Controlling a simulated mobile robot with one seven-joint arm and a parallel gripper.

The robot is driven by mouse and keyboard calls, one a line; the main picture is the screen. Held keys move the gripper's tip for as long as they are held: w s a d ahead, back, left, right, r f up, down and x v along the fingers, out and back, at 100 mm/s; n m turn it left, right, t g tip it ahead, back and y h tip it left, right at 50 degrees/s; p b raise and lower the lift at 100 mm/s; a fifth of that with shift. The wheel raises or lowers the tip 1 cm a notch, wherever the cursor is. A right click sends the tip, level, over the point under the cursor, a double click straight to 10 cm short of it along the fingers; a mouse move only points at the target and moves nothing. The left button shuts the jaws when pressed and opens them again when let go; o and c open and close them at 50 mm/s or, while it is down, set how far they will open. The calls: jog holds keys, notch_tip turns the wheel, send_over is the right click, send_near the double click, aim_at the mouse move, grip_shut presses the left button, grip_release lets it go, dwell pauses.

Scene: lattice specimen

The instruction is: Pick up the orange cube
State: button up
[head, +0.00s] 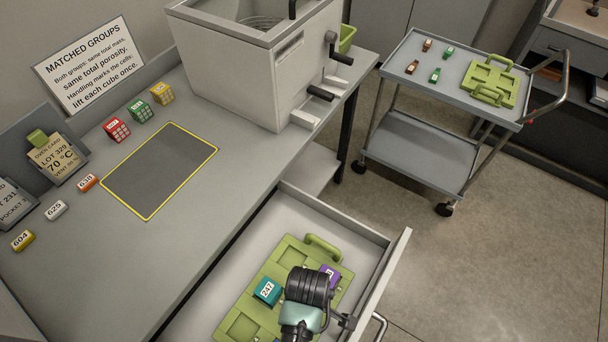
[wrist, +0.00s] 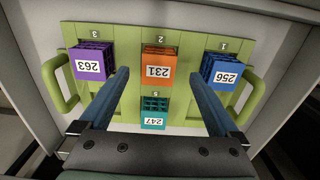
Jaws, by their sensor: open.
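The orange cube (wrist: 158,66), labelled 231, sits in slot 2 of a green tray (wrist: 190,33) in the wrist view. My gripper (wrist: 158,77) is open over the tray. Its blue fingers appear on either side of the orange cube, with clear gaps, and nothing is between them in grasp. A purple cube (wrist: 92,62) labelled 263 is to the left, a blue cube (wrist: 222,70) labelled 256 to the right, and a teal cube (wrist: 154,113) labelled 247 nearer my wrist. In the head view my arm hides the orange cube.
The tray lies in an open drawer (head: 383,277) below the bench. Red (head: 117,131), green (head: 141,111) and yellow (head: 162,94) cubes stand on the bench beside a yellow-outlined grey area (head: 160,170). A trolley (head: 425,85) with small blocks stands at the back right.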

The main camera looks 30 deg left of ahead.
jog(key=shift+f, duration=2.85)
jog(key=shift+c, duration=0.3)
jog(key=c, duration=1.4)
jog(key=shift+r, duration=0.15)
